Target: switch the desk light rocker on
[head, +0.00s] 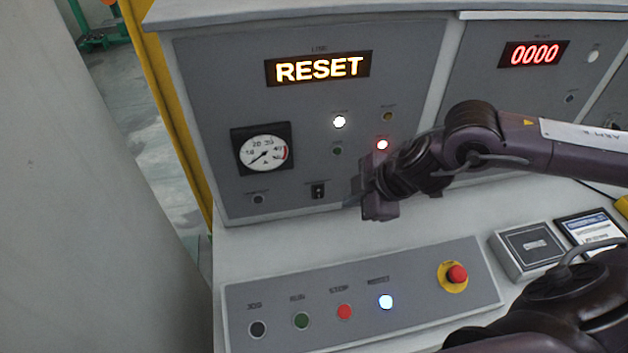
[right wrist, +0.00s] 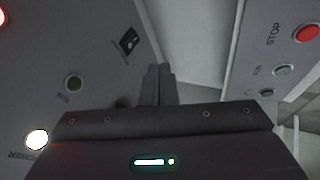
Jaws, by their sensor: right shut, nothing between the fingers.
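A small black rocker switch (head: 318,190) sits low on the upright grey panel, right of the round gauge; it also shows in the right wrist view (right wrist: 129,41). Its label is too small to read, and I cannot tell which way it is tipped. My right gripper (head: 354,192) is just right of the rocker, in front of the panel, with a gap between them in the picture. In the right wrist view its fingers (right wrist: 158,84) are together and empty, pointing up past the rocker's right side. My left gripper is not in view.
The upright panel has a lit RESET display (head: 319,68), a gauge (head: 263,150), and white (head: 339,121) and red (head: 382,144) lamps. Below lies a sloped button box (head: 420,285) with a red emergency stop (head: 457,274). The pale desk strip between is clear.

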